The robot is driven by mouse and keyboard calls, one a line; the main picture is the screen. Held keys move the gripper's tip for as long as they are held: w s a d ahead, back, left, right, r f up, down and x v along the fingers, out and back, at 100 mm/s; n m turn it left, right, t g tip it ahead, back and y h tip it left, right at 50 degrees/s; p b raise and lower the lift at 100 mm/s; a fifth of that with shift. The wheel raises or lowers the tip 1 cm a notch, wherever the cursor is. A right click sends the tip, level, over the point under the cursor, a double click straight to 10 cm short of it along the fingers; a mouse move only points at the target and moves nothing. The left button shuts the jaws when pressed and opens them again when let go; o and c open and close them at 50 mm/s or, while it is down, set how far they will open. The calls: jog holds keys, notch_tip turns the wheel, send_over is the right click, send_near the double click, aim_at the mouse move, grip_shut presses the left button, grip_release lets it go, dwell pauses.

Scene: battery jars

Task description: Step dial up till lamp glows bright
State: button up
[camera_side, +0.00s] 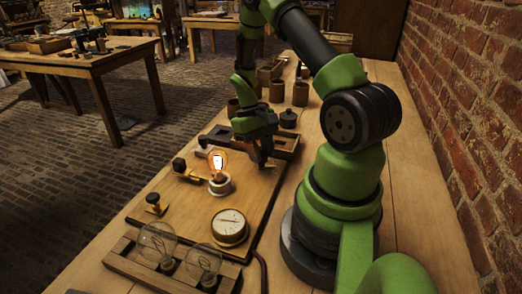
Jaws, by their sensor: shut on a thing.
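My gripper (262,162) points down at the board's far right part, just right of the lamp. Its jaws are shut on the dial, which is mostly hidden behind the fingers, so its setting cannot be read. A round white-faced gauge (230,224) sits on the board in front of the lamp; its needle is too small to read.
A wooden rack with two unlit bulbs (157,242) stands at the board's near edge. A brass-and-black switch (190,172) and a small terminal (155,204) are left of the lamp. Several brown jars (300,93) stand behind. A brick wall (465,110) bounds the right side.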

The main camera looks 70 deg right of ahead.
dwell(0.3)
jog(key=o, duration=0.9)
jog(key=shift+r, duration=0.1)
jog(key=v, duration=1)
